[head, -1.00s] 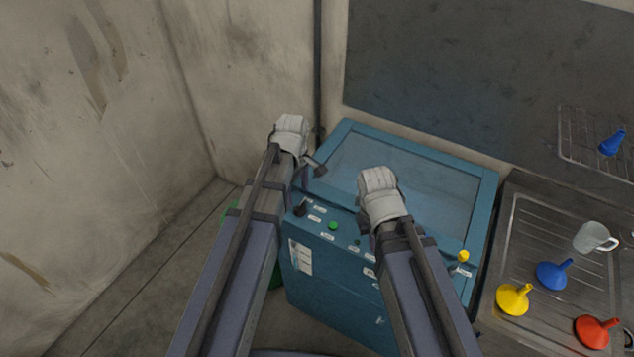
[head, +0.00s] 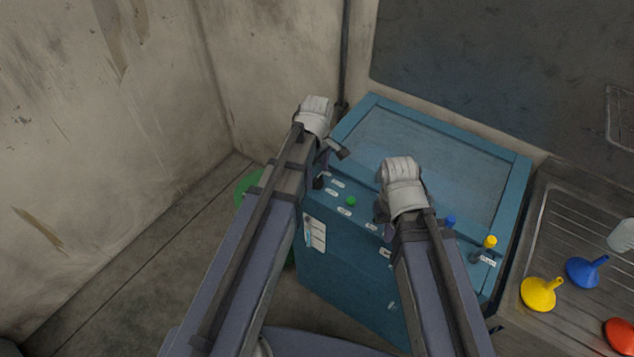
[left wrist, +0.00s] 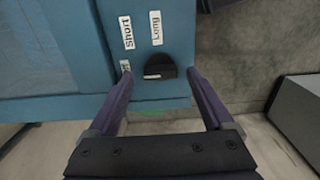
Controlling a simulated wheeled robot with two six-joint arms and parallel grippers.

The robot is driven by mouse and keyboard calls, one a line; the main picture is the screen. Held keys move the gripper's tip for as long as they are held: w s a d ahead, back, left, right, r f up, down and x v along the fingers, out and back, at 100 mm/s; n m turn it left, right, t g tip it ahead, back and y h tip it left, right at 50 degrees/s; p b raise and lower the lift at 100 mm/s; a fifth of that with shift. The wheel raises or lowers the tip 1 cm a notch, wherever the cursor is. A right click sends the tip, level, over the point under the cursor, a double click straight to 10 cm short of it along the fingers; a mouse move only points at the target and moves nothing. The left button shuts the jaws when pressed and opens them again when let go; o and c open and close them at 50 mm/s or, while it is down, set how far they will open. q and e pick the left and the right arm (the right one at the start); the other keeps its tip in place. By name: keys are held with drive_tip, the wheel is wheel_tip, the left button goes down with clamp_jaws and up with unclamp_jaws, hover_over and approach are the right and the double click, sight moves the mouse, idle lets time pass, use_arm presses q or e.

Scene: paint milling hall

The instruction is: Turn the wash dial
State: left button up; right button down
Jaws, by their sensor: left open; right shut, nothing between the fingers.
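The wash dial is a black knob (left wrist: 160,67) on the blue cabinet's top edge, with white labels around it, "Short" and "Long" readable. In the head view the dark dial (head: 318,183) is partly hidden by my left arm. My left gripper (head: 336,150) is open. In the left wrist view its two fingers (left wrist: 158,76) stand on either side of the dial, with visible gaps; contact and height above the panel cannot be told. My right gripper (head: 382,212) is shut and empty over the cabinet's front edge, its fingertips mostly hidden.
The blue cabinet (head: 350,265) has a green button (head: 350,201), a blue knob (head: 450,221) and a yellow knob (head: 490,242). A wall stands close at the left. A metal drainboard (head: 560,215) at right holds funnels. A green round object (head: 247,188) is beside the cabinet.

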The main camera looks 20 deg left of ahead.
use_arm(q)
drive_tip(key=shift+f+b, duration=0.3)
drive_tip(key=shift+f, duration=0.4)
clamp_jaws()
